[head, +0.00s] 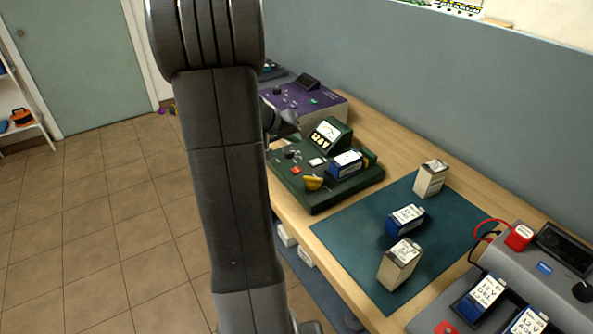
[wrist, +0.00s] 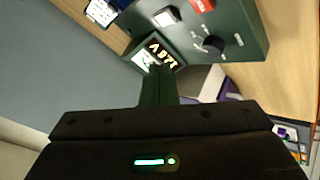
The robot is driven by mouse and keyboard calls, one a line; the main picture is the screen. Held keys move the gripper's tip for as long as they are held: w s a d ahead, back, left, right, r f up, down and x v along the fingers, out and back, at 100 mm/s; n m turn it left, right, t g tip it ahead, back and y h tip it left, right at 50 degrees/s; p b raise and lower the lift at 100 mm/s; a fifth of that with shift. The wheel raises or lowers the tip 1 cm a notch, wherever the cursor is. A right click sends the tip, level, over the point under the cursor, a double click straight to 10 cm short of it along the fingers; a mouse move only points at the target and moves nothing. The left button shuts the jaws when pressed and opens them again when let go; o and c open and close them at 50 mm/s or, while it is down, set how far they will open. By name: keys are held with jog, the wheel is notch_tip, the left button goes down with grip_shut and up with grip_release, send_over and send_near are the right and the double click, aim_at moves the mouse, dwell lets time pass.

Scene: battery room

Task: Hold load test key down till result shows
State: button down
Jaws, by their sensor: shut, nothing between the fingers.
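The dark green tester (head: 330,196) stands on the bench with a blue battery (head: 345,164) seated on it. Key labels are not legible. The wrist view also shows the white key (wrist: 166,17) and red key (wrist: 201,5). My gripper (wrist: 158,72) is shut and empty by the readout, apart from both keys in that view.
A purple device (head: 318,100) stands behind the tester. A teal mat (head: 370,240) with several batteries lies to the right, and a grey charger (head: 520,285) with red leads beyond it. A wall runs along the bench's back. My arm hides part of the bench.

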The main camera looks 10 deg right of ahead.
jog(key=b, duration=0.3)
send_over(294, 171)
notch_tip(294, 171, down, 6)
jog(key=shift+f, duration=0.25)
jog(key=shift+f+b, duration=0.75)
jog(key=shift+b, duration=0.45)
jog(key=shift+s+f+b, duration=0.1)
jog(key=shift+f+b, duration=0.7)
jog(key=shift+b, duration=0.7)
dwell(1.2)
jog(key=shift+r, duration=0.15)
dwell(2.7)
jog(key=shift+r+p, duration=0.3)
jog(key=shift+r, duration=0.35)
